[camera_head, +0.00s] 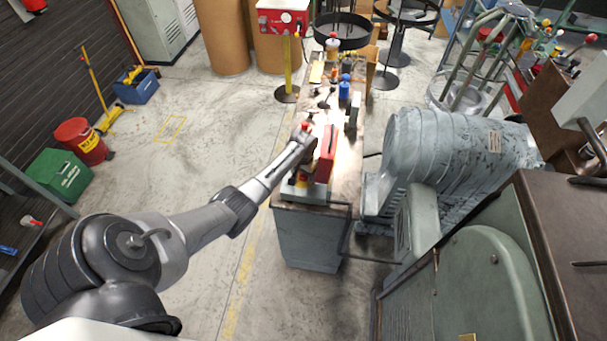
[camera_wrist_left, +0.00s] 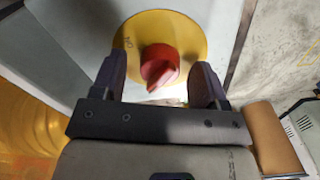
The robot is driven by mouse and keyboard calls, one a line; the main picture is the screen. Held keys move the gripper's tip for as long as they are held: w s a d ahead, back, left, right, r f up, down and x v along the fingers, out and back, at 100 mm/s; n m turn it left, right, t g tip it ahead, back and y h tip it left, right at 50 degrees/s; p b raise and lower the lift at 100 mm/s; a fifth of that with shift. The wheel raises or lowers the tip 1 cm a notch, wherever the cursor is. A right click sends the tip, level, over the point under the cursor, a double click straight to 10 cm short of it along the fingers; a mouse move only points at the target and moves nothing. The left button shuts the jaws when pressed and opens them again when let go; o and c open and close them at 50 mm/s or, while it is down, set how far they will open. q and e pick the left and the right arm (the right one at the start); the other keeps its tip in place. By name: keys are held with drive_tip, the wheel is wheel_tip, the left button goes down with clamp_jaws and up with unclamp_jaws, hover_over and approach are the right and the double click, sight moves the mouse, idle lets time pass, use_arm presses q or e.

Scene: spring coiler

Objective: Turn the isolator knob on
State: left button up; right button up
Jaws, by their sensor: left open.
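The red isolator knob (camera_wrist_left: 160,67) sits on a round yellow plate (camera_wrist_left: 192,35) on a light grey box (camera_wrist_left: 85,35) in the left wrist view. Its raised grip is tilted, with one end towards the bottom of the picture. A small dark mark shows at the plate's upper left; I cannot read it surely. My left gripper (camera_wrist_left: 158,78) is open, with one finger on each side of the knob and visible gaps between. In the head view my left gripper (camera_head: 310,153) is at the near end of the bench; I cannot make out the knob there. My right gripper is out of view.
The narrow bench (camera_head: 347,165) carries several tools and bottles beyond my gripper. A large grey machine (camera_head: 445,145) stands to its right. A red box on a yellow post (camera_head: 283,18) stands behind. The floor left of the bench is mostly clear.

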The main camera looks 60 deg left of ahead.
use_arm(q)
drive_tip(key=shift+f, duration=0.1)
drive_tip(key=c, duration=0.9)
